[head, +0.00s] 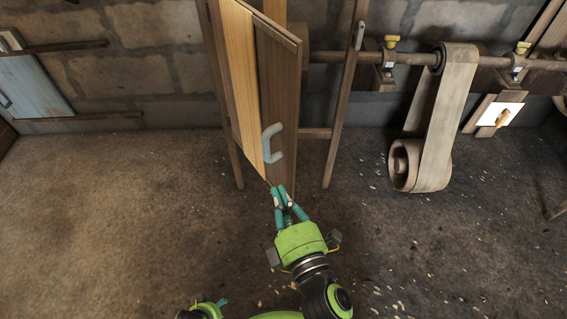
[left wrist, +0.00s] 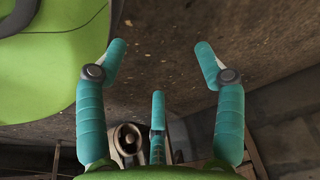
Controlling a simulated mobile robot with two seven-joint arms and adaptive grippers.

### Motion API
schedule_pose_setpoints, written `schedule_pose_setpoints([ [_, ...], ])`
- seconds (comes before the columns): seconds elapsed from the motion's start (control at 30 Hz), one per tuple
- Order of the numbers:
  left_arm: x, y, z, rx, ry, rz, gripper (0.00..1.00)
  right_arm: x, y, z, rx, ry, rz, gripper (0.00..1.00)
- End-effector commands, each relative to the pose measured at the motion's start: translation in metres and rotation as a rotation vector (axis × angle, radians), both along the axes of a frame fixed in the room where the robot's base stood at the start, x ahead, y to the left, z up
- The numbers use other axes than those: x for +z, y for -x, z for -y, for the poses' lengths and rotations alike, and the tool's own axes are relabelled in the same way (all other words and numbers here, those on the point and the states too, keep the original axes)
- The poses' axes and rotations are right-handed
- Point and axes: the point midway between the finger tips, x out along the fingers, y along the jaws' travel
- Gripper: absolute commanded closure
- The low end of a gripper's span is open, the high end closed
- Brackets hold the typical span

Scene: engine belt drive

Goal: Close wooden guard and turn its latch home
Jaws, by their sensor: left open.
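The wooden guard (head: 243,75) stands swung out from its frame, its plank face seen at a steep angle. A grey C-shaped handle (head: 272,142) is on it. A small grey piece (head: 359,36) on the frame's right post may be the latch; I cannot be sure. My right gripper (head: 281,193) is just below the handle, at the guard's lower corner; I cannot tell whether it touches. Its fingers look close together, with nothing clearly between them. My left gripper (head: 221,301) is low at the picture's bottom edge; in the left wrist view (left wrist: 160,60) its fingers are spread and empty.
A belt (head: 445,120) hangs from a shaft (head: 335,57) around a low pulley (head: 402,165) to the right. A pale blue panel (head: 35,85) is at the far left. The concrete floor (head: 130,220) in front is clear apart from small chips.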

Motion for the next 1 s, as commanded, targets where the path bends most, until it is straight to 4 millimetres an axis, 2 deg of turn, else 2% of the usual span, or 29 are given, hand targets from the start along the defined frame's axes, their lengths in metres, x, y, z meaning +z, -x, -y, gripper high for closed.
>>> schedule_pose_setpoints([
  [0.17,0.001,-0.002,-0.001,-0.003,0.000,0.013,0.31,0.004,-0.022,-0.008,0.001,0.000,0.003,1.00],
  [0.53,-0.002,-0.004,-0.002,-0.006,0.002,0.032,0.31,0.002,-0.094,-0.033,0.000,-0.002,0.000,1.00],
  [0.73,-0.003,-0.006,-0.003,-0.010,0.003,0.054,0.31,0.001,-0.108,-0.007,0.000,0.001,-0.002,1.00],
  [1.0,-0.005,-0.006,-0.003,-0.011,0.003,0.061,0.31,0.000,-0.114,0.002,0.001,-0.003,-0.003,1.00],
])
